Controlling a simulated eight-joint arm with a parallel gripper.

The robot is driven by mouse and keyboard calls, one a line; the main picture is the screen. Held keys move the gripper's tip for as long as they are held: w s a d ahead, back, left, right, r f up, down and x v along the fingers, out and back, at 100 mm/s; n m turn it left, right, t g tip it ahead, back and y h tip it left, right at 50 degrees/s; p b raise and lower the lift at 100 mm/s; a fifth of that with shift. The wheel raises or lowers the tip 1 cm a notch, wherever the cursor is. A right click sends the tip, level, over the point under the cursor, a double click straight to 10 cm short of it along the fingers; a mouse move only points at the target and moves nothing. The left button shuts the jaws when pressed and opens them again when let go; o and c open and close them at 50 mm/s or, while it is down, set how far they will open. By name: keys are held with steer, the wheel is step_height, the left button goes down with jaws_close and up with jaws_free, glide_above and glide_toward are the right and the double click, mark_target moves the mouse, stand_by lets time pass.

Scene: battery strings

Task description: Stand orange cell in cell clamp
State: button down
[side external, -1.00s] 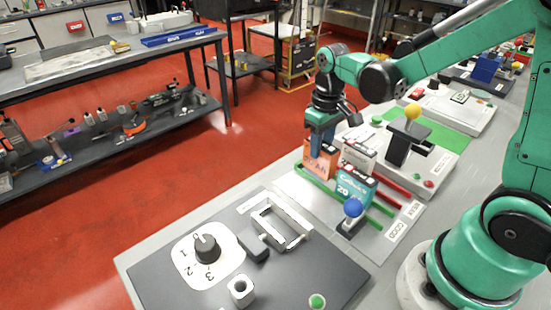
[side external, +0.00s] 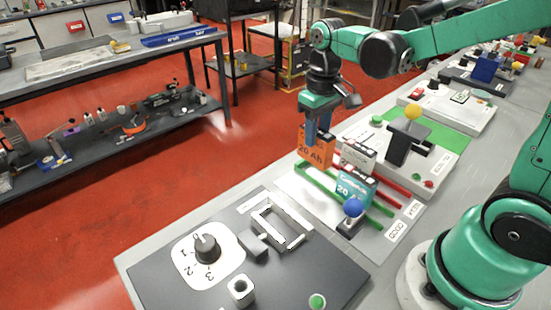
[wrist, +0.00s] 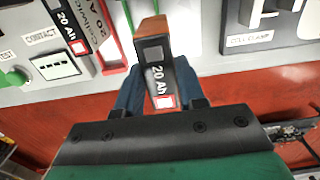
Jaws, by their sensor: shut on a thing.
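The orange cell (side external: 315,150), marked 20 Ah, is upright between the fingers of my gripper (side external: 318,128), which is shut on it. The cell hangs above the far end of the green rails. In the wrist view the cell (wrist: 154,62) shows its dark top with a 20 Ah label, between the blue fingers (wrist: 158,92). The cell clamp (side external: 280,225) is a pale rectangular frame on the dark panel, empty, to the left of and nearer than the cell. Part of the clamp (wrist: 268,14) shows at the wrist view's top right, above its CELL CLAMP label.
A teal cell (side external: 354,187) and a white-grey cell (side external: 356,156) stand by the green and red rails. A blue knob (side external: 352,208) stands nearby. The dark panel (side external: 160,277) also carries a numbered dial (side external: 206,249), a square socket (side external: 241,290) and a green button (side external: 317,301).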

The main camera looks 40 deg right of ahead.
steer(key=s+a+r, duration=0.2)
steer(key=a, duration=0.5)
steer(key=s+a+r, duration=0.3)
steer(key=a, duration=0.4)
steer(key=shift+a, duration=0.1)
steer(key=shift+f, duration=4.3)
steer(key=shift+f, duration=0.2)
steer(key=shift+c, duration=2.2)
jaws_free()
